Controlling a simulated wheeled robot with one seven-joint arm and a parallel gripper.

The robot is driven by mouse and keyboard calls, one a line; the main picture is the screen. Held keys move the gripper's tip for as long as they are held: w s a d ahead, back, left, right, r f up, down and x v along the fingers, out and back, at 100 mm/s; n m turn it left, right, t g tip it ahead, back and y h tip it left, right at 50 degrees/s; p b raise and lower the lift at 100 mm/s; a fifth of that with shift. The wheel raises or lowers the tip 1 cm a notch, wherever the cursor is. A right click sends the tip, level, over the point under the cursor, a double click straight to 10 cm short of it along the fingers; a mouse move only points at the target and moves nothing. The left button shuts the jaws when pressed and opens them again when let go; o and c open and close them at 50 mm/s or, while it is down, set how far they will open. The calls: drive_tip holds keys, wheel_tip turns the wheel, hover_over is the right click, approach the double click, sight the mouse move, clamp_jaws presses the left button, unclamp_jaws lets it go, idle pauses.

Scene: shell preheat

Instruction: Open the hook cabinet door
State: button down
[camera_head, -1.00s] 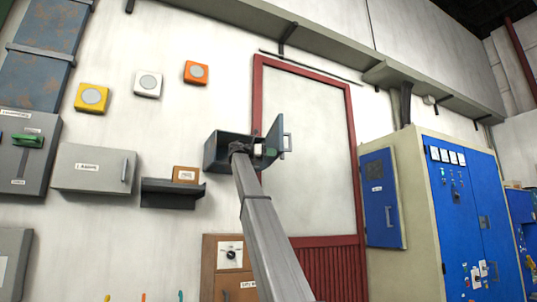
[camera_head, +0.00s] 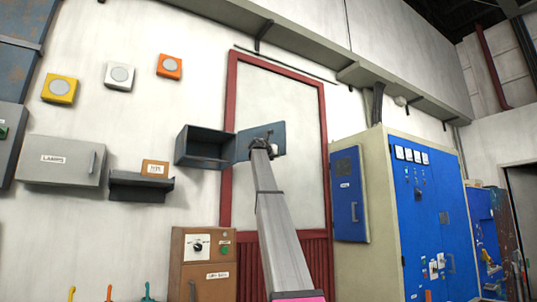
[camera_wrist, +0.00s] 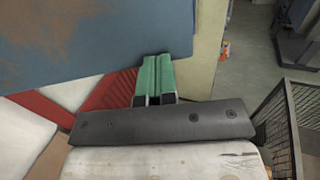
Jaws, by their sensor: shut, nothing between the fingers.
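A small blue-grey wall cabinet (camera_head: 197,149), which I take as the hook cabinet, has its front open and its dark inside shows. Its door (camera_head: 270,131) is hinged at the right edge and is swung wide out to the right, almost flat to my view. My gripper (camera_head: 262,146) is at the door's face and covers part of it. In the wrist view the green fingers (camera_wrist: 155,72) are shut together and empty, close by the lower edge of the rust-marked blue door panel (camera_wrist: 80,35). I cannot tell whether they touch it.
A dark shelf (camera_head: 141,186) with a small brown box (camera_head: 155,168) and a grey labelled cabinet (camera_head: 62,161) are to the left. A brown control box (camera_head: 203,262) is below. A narrow blue cabinet (camera_head: 347,193) and a large blue cabinet (camera_head: 438,220) stand to the right.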

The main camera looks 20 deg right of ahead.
drive_tip(key=x, duration=1)
drive_tip(key=shift+w, duration=0.4)
drive_tip(key=shift+s+a, duration=0.1)
drive_tip(key=shift+a, duration=0.1)
